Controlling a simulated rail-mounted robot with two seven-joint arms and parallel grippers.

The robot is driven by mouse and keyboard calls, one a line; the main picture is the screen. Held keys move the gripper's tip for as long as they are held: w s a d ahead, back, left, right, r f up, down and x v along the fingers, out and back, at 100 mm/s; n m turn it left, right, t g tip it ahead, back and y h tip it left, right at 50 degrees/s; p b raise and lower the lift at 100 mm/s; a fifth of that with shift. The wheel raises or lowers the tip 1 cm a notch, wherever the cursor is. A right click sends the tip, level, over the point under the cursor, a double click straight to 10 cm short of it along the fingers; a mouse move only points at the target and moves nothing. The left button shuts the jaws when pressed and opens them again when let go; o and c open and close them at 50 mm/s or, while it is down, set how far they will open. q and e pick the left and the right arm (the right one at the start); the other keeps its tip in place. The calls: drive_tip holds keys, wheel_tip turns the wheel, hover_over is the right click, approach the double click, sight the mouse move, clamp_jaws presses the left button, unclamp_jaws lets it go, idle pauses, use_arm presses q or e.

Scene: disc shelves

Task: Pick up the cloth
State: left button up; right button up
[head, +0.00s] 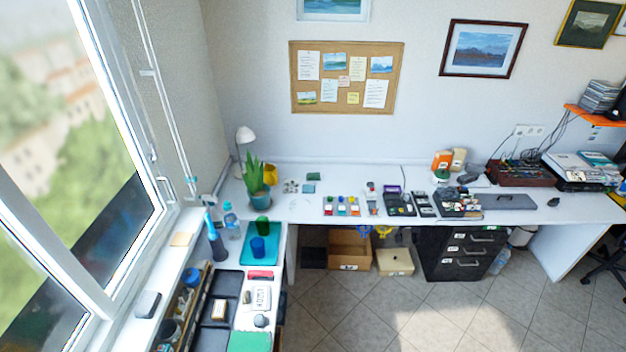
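I cannot tell for sure which thing is the cloth. A flat green piece (250,341) lies at the near end of the left-hand desk, cut by the bottom edge of the view. A small dark green piece (313,176) lies on the back desk, right of the potted plant (258,178). Neither of my grippers is in view.
The back desk (300,212) carries several small devices. Black drawers (436,262) and boxes stand below. The tiled floor (400,315) in front is clear.

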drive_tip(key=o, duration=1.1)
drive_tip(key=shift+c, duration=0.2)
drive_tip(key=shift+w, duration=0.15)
